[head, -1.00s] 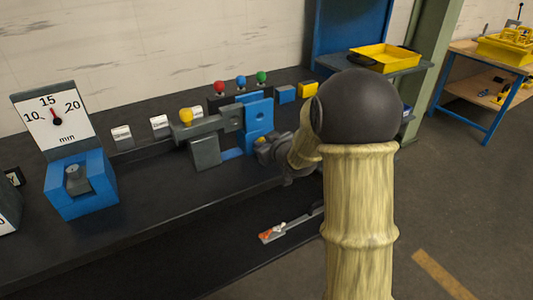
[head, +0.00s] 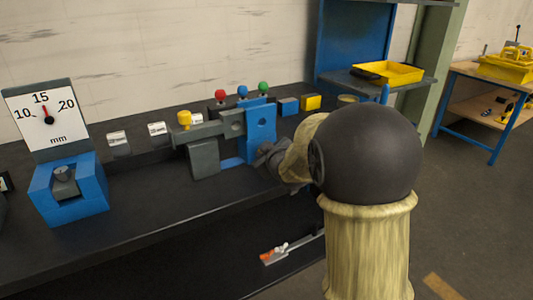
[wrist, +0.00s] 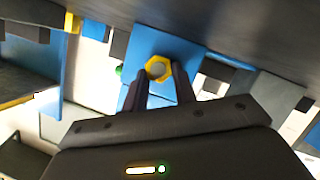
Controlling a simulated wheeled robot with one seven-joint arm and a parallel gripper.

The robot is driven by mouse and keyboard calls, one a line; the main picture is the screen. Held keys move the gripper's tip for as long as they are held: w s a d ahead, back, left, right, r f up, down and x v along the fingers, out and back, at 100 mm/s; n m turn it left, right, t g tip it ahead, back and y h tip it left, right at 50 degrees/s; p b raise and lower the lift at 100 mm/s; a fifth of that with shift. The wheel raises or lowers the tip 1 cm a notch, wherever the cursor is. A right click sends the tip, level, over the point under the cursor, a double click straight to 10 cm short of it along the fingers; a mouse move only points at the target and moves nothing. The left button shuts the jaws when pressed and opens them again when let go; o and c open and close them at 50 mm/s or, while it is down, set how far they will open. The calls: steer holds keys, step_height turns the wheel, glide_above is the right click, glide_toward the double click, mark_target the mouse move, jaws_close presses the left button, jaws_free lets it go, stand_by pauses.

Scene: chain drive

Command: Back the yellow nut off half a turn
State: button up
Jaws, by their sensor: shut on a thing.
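The yellow nut (wrist: 158,68) is a hexagon around a grey bolt end, against the blue block (wrist: 177,45), in the wrist view. My gripper (wrist: 160,80) has one finger on each side of the nut and is shut on it. In the head view my gripper (head: 264,154) is at the right face of the upright blue block (head: 261,125), partly behind my own arm. The nut is hidden there.
A dial gauge (head: 47,116) marked in mm stands at the left above a blue block (head: 68,200), its needle near 15. A grey bar with a yellow knob (head: 184,118) and red, blue and green knobs stand nearby. The bench front is mostly clear.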

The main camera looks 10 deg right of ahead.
steer(key=shift+w+r, duration=0.1)
steer(key=shift+r, duration=0.1)
steer(key=o, duration=1)
steer(key=shift+f, duration=0.1)
steer(key=p+v, duration=0.2)
steer(key=v, duration=1.5)
